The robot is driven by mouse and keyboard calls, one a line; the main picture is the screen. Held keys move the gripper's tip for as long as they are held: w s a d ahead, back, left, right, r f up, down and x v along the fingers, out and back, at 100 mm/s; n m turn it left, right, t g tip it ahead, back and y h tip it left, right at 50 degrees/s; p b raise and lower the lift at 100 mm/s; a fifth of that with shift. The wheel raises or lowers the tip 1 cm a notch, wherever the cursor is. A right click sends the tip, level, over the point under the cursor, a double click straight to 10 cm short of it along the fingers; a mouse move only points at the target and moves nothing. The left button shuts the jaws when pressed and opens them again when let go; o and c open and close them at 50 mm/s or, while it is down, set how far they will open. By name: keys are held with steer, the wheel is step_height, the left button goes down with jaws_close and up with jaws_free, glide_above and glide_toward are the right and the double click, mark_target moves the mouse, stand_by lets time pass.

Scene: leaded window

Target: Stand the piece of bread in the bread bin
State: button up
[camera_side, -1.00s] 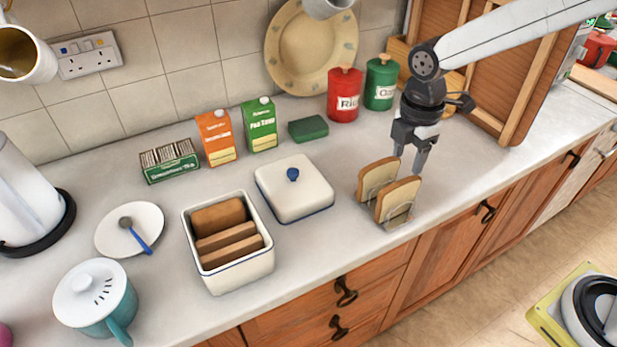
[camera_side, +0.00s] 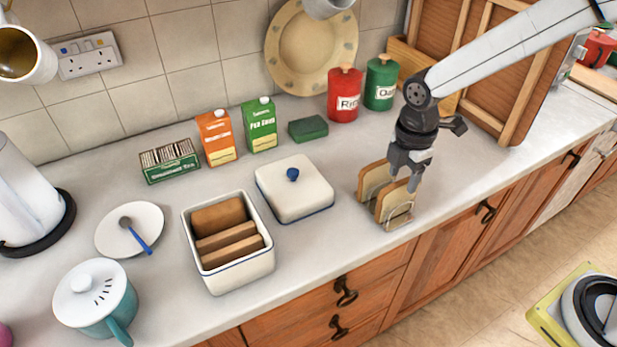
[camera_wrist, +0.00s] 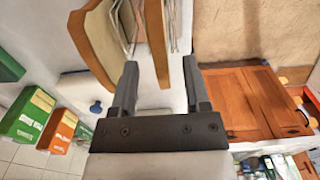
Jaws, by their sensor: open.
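Two slices of bread stand upright in a wire rack (camera_side: 400,222) near the counter's front edge: a near slice (camera_side: 393,203) and a far slice (camera_side: 373,178). My gripper (camera_side: 403,183) is open and points down at the top of the near slice. In the wrist view the near slice (camera_wrist: 156,40) lines up with the gap between my open fingers (camera_wrist: 160,80), and the far slice (camera_wrist: 92,48) lies left of them. Contact cannot be told. The white bread bin (camera_side: 238,278) stands open at centre left, with brown bread pieces (camera_side: 226,238) inside.
The bin's white lid (camera_side: 293,198) lies between bin and rack. Behind are cartons (camera_side: 216,138), a green sponge (camera_side: 308,128) and red (camera_side: 344,95) and green (camera_side: 381,83) canisters. A plate (camera_side: 130,230) and teal pot (camera_side: 97,298) are left of the bin.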

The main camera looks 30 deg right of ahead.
mark_target(402, 182)
steer(key=shift+f, duration=1.6)
jaws_close()
